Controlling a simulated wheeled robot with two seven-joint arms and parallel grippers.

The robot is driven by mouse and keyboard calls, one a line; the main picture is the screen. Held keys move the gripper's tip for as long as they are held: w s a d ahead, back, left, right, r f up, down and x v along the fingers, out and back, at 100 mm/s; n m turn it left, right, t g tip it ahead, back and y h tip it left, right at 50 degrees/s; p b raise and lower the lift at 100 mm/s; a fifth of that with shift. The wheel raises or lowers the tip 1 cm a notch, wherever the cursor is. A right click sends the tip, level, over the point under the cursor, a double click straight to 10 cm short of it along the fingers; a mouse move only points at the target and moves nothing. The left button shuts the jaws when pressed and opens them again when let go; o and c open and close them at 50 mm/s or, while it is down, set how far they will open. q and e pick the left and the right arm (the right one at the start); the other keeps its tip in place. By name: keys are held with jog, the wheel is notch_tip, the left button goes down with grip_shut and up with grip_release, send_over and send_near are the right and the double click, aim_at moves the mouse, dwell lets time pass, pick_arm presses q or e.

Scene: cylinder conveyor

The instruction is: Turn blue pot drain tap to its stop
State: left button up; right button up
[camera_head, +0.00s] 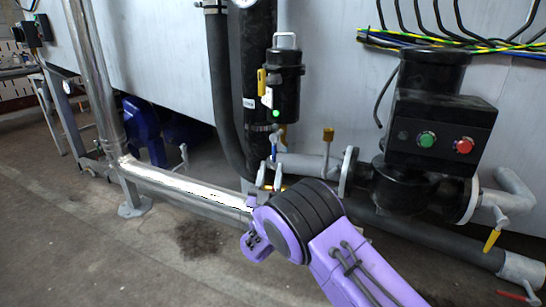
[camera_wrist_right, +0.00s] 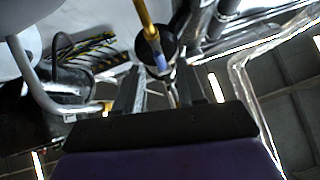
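The black pot (camera_head: 285,85) with a white top handle hangs on the wall pipework. Below it, a small tap with a blue lever (camera_head: 274,147) points down. In the right wrist view, a brass stem ends in the blue lever (camera_wrist_right: 158,58), beyond the fingertips. My right gripper (camera_head: 270,176) is just below the tap in the head view, partly hidden by my purple wrist. In the right wrist view its two dark fingers (camera_wrist_right: 157,88) are apart, with the blue lever above the gap between them. Whether they touch it I cannot tell. My left gripper is not in view.
A thick black vertical pipe (camera_head: 256,60) stands behind. A shiny metal pipe (camera_head: 185,188) lies low at left. Floor in front is clear.

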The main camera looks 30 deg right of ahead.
jog(key=v, duration=0.5)
jog(key=shift+s+a+f, duration=0.1)
jog(key=shift+s, duration=0.1)
dwell(1.1)
